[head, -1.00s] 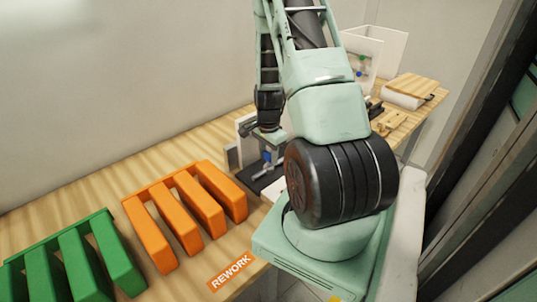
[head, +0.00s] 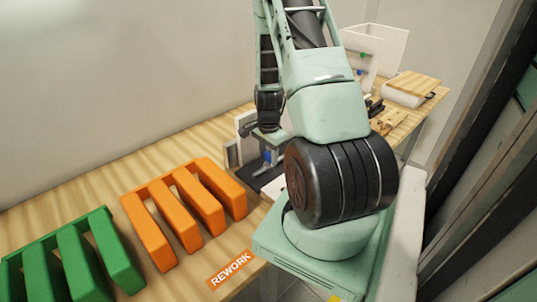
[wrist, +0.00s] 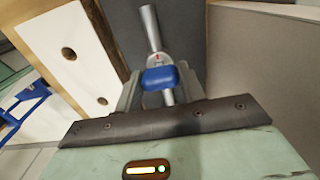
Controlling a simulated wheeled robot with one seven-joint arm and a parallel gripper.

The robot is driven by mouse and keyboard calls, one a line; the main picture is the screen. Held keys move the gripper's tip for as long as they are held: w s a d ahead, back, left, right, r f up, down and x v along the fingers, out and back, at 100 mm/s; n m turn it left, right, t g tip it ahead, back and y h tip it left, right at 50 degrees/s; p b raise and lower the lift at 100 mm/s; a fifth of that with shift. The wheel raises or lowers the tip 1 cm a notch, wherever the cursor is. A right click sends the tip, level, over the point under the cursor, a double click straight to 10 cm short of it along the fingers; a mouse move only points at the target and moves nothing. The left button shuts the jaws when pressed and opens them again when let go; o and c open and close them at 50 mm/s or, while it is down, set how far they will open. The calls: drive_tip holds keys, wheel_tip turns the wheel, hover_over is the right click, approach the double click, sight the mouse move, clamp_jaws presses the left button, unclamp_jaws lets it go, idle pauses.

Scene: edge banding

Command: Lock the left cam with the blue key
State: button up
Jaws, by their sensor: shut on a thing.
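In the wrist view the blue key (wrist: 158,78) sits between the two grey fingers of my gripper (wrist: 158,92), which is shut on it. A metal shaft (wrist: 149,28) runs from the key toward the top of the picture, with a small red mark near the key. A pale panel (wrist: 75,50) with two round holes stands to the left, apart from the key. I cannot make out the left cam.
An orange rack (head: 185,210) and a green rack (head: 75,262) stand on the wooden bench (head: 110,175), near a REWORK label (head: 230,268). A grey panel (wrist: 270,65) stands right in the wrist view.

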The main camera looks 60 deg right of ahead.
drive_tip(key=shift+f, duration=0.15)
idle(0.3)
drive_tip(key=m, duration=0.4)
drive_tip(key=shift+a+m, duration=0.1)
drive_tip(key=shift+m, duration=0.3)
drive_tip(key=m+p, duration=0.1)
drive_tip(key=m, duration=0.3)
drive_tip(key=shift+m, duration=0.4)
drive_tip(key=shift+a+m+p, duration=0.1)
drive_tip(key=shift+m+p, duration=0.35)
drive_tip(key=shift+m, duration=0.05)
drive_tip(key=shift+c, duration=0.3)
drive_tip(key=shift+s+r+m+p, duration=0.2)
drive_tip(key=shift+m+p, duration=0.2)
drive_tip(key=shift+m, duration=0.7)
clamp_jaws()
drive_tip(key=shift+f+m, duration=0.1)
drive_tip(key=shift+m, duration=0.7)
